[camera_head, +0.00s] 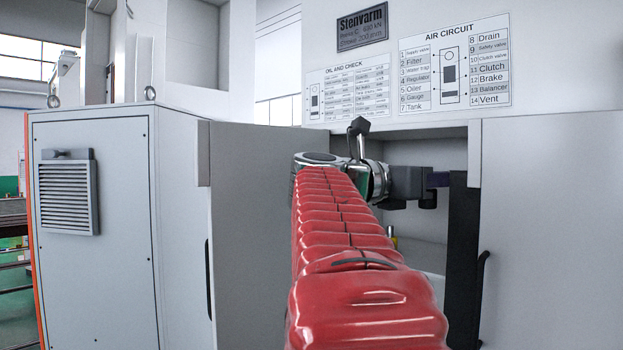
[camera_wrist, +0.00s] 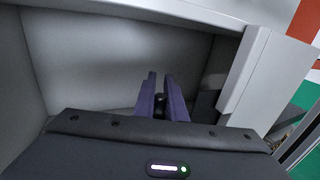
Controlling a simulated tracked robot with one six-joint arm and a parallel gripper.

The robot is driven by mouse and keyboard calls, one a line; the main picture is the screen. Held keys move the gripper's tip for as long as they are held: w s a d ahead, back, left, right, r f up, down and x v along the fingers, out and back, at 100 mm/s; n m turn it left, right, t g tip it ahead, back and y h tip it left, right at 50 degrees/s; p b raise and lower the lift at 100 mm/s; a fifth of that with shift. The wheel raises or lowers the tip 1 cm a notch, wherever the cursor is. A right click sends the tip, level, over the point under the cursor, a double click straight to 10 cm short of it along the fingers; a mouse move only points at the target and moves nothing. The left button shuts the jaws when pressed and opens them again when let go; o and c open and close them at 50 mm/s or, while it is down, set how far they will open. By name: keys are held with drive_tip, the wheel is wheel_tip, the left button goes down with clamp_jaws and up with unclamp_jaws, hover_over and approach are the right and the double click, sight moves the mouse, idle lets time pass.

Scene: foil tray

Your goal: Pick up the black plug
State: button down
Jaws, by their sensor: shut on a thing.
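My gripper (camera_head: 438,181) reaches into the recess of the grey machine in the head view, pointing right. Its two purple fingers show in the wrist view (camera_wrist: 162,98), close together. They are shut on the black plug (camera_wrist: 160,102), a small dark rounded piece between them. Most of the plug is hidden by the fingers and the gripper body. In the head view I cannot make out the plug; a dark upright post stands by the fingertips.
The recess walls (camera_wrist: 90,60) are close around the gripper. An open cabinet door (camera_head: 250,220) stands left of my red-sleeved arm. A dark post (camera_head: 462,260) and a grey panel (camera_head: 550,220) are at right. A small yellow item (camera_head: 394,241) sits below the gripper.

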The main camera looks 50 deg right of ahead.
drive_tip(key=w+a, duration=0.1)
drive_tip(key=a, duration=1.1)
drive_tip(key=shift+w+a, duration=0.1)
drive_tip(key=shift+w, duration=0.05)
